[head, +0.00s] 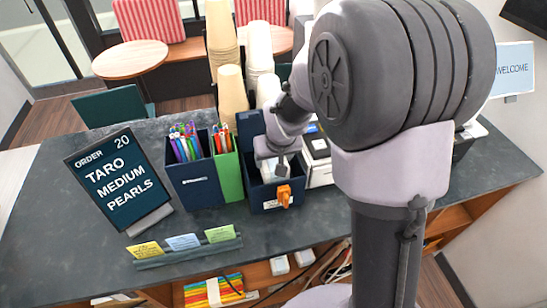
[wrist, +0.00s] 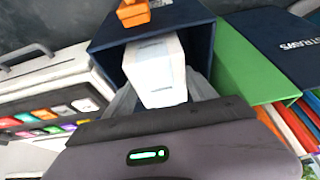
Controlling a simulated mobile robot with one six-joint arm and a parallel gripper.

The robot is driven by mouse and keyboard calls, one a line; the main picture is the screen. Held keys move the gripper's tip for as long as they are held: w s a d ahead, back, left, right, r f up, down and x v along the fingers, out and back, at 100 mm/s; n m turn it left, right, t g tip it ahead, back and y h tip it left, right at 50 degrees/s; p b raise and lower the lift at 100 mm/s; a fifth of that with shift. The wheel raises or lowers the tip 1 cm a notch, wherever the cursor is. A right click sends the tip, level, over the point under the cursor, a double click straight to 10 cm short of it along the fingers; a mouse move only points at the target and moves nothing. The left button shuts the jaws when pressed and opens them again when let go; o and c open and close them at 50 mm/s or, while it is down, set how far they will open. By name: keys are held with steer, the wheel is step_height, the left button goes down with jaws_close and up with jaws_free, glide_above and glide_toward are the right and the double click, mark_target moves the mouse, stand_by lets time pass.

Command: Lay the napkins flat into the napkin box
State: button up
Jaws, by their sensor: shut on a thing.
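The napkins show as a white block (wrist: 156,66) in the wrist view, between the two pale fingers of my gripper (wrist: 160,92). My gripper is shut on them. The napkin box is a dark navy open box (wrist: 195,25); in the head view its front wall (head: 262,197) faces the counter's near side. The napkins are at the mouth of the box, seemingly partly inside its walls; I cannot tell whether they touch its floor. In the head view my gripper (head: 272,168) points down into the box and mostly hides the napkins.
An orange piece (head: 284,195) sits at the box's front. To the left stand a green box (head: 228,172) and a navy straw box (head: 196,181). A white machine (head: 317,160) is close on the right. Cup stacks (head: 232,92) stand behind.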

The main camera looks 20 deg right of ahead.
steer(key=shift+f+b, duration=2.65)
steer(key=shift+f, duration=0.5)
steer(key=shift+r, duration=0.1)
steer(key=o, duration=1.5)
steer(key=shift+o, duration=0.2)
steer(key=shift+o, duration=1.1)
